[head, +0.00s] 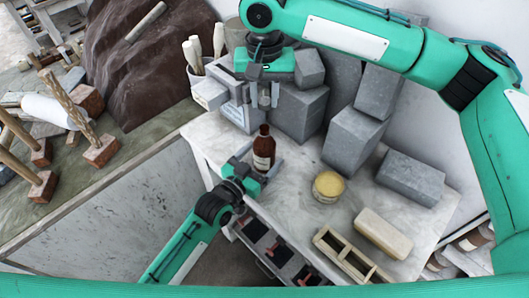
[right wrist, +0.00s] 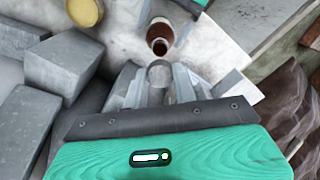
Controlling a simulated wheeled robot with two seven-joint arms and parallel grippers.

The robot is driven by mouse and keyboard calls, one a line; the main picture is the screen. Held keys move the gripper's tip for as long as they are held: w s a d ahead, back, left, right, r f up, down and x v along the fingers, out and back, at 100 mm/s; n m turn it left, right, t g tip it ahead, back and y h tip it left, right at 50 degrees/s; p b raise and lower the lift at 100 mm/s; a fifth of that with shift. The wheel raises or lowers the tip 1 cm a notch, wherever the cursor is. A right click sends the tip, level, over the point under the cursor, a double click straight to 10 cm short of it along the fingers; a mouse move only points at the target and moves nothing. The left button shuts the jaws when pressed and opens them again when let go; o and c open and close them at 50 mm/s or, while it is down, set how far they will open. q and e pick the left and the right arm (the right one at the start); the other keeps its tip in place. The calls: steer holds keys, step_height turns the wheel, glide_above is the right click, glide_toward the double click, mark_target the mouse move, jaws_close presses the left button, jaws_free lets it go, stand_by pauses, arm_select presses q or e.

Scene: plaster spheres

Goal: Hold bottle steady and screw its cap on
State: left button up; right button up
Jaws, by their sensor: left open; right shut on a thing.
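The brown bottle (head: 264,146) stands upright on the pale table, with a light label on its side. In the right wrist view the bottle (right wrist: 161,36) shows its dark open mouth. My left gripper (head: 263,168) is open, its fingers on either side of the bottle's lower part; contact cannot be told. My right gripper (head: 265,100) is above the bottle, pointing down, shut on a small greyish round cap. The cap (right wrist: 159,74) shows between the fingers in the right wrist view, apart from the bottle's mouth.
Grey blocks (head: 355,138) stand behind and right of the bottle. A tin with a yellow top (head: 328,186), a cream block (head: 383,233) and a wooden divided box (head: 350,257) are to the right. A container with pale-handled tools (head: 208,92) stands at the back left.

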arm_select(q)
steer(key=c, duration=1.5)
arm_select(e)
glide_above(264, 128)
steer(key=shift+f, duration=2.45)
steer(key=shift+f, duration=0.1)
steer(key=shift+f, duration=0.8)
steer(key=shift+f, duration=0.55)
